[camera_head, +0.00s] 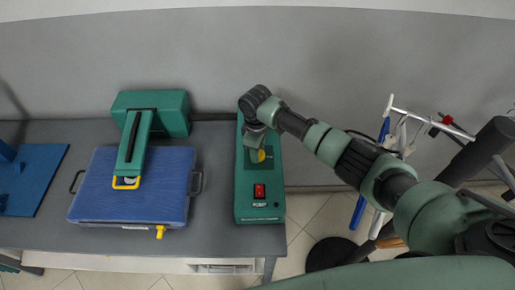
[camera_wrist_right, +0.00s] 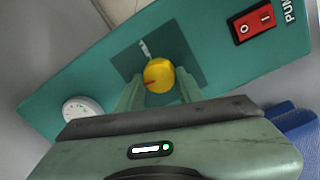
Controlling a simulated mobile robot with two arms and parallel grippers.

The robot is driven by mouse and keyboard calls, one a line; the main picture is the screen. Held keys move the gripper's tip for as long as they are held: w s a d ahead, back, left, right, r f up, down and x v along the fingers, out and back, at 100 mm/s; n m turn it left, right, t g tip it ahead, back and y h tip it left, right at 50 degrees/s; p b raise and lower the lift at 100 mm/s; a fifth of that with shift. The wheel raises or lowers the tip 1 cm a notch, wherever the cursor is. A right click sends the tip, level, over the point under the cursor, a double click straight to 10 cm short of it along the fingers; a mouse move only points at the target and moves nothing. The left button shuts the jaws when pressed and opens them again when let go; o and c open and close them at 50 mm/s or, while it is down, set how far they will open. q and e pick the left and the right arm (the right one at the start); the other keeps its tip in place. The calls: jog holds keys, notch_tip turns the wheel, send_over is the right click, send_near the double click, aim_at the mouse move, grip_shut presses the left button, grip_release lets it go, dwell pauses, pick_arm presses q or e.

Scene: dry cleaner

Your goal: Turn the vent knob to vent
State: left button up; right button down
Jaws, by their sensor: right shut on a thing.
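The yellow round vent knob (camera_wrist_right: 158,75) sits on a dark square plate on the teal control box (camera_head: 260,205). A red mark shows on the knob, and a small white mark is on the plate above it in the right wrist view. My right gripper (camera_wrist_right: 158,88) is shut on the knob, one finger at each side. In the head view the knob (camera_head: 257,156) is partly hidden under my right gripper (camera_head: 256,145). My left gripper is in neither view.
A red rocker switch (camera_head: 259,191) is on the box, labelled PUMP in the wrist view. A white dial (camera_wrist_right: 83,112) is on the box too. A blue ironing board (camera_head: 120,205) with a green press stands left. Hangers (camera_head: 400,130) hang on a rack at right.

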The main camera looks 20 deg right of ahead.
jog(key=shift+s+n, duration=0.1)
jog(key=shift+n, duration=0.8)
jog(key=c, duration=0.9)
grip_release()
notch_tip(320, 180, up, 8)
jog(key=shift+s+f+b, duration=0.1)
jog(key=shift+s+b, duration=0.05)
jog(key=shift+b, duration=0.5)
